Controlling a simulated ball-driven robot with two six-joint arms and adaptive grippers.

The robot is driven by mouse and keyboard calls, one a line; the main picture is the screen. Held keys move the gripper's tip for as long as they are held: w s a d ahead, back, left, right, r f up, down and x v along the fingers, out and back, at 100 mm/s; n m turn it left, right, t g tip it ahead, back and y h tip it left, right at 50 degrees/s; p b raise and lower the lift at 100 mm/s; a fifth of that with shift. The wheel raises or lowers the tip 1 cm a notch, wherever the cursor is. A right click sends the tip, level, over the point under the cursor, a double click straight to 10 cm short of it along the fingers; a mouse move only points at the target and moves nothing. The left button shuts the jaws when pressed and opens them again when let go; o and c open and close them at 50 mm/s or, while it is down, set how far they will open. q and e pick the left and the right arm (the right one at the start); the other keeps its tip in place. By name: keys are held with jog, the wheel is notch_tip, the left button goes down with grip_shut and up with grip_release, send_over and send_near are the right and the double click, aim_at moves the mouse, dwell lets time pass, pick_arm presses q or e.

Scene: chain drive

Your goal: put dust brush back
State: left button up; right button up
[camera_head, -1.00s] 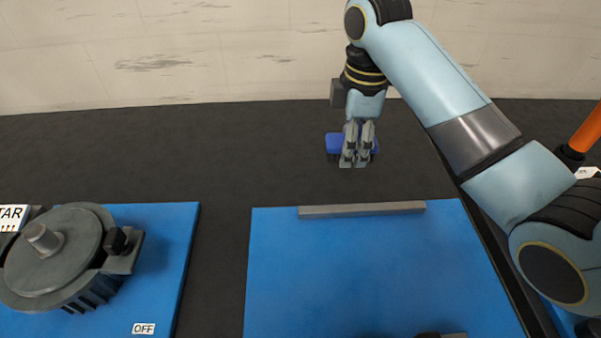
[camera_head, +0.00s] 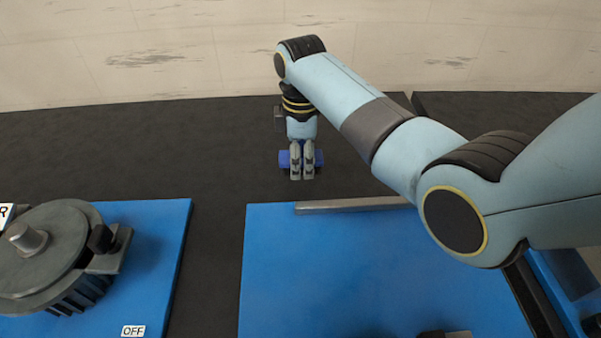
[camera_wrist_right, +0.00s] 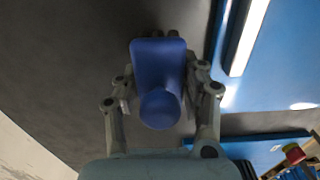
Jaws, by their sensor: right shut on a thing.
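The dust brush, a blue block with a round blue handle, shows in the head view (camera_head: 284,160) behind my right gripper and in the wrist view (camera_wrist_right: 158,62). My right gripper (camera_head: 302,176) points down and is shut on the brush. In the wrist view the fingers (camera_wrist_right: 160,92) stand on both sides of the round handle. The brush is over the dark surface, beyond the far edge of the middle blue panel. I cannot tell whether it touches the surface. The bristles are mostly hidden. My left gripper is not in view.
A grey bar (camera_head: 350,205) lies along the far edge of the middle blue panel (camera_head: 330,265). A grey round motor-like unit (camera_head: 45,255) sits on the left blue panel, near an OFF label (camera_head: 133,331). The dark surface left of the brush is clear.

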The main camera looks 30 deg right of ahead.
aim_at(301, 182)
jog(key=shift+f, duration=2.05)
jog(key=shift+f, duration=0.1)
jog(key=o, duration=1.1)
notch_tip(301, 182, up, 12)
jog(key=shift+r+p, duration=0.15)
jog(key=shift+p, duration=0.2)
